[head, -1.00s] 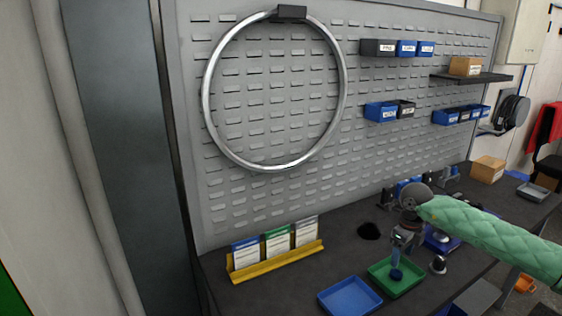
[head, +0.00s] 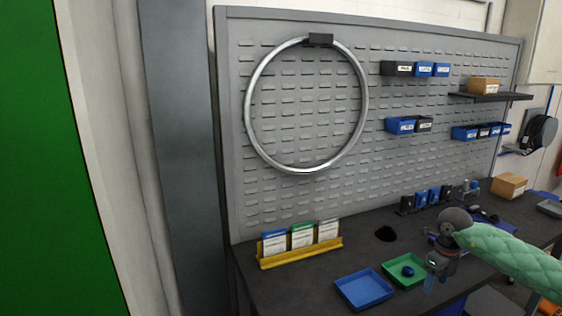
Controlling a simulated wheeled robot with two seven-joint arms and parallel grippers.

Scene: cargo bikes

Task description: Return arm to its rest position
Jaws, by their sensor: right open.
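My right arm (head: 510,258), in a green quilted sleeve, comes in from the right in the head view. Its gripper (head: 431,282) points down beside the right edge of the green tray (head: 390,268). The gripper is open, and I see nothing held in it. A small dark blue object (head: 408,271) lies in the green tray, left of the gripper. My left gripper is not in view.
A blue tray (head: 364,290) sits left of the green one on the dark bench (head: 300,292). A yellow rack (head: 300,252) holds cards. Behind stands a pegboard (head: 400,165) with a hanging metal ring (head: 250,110) and bins. A cardboard box (head: 508,186) sits at the far right.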

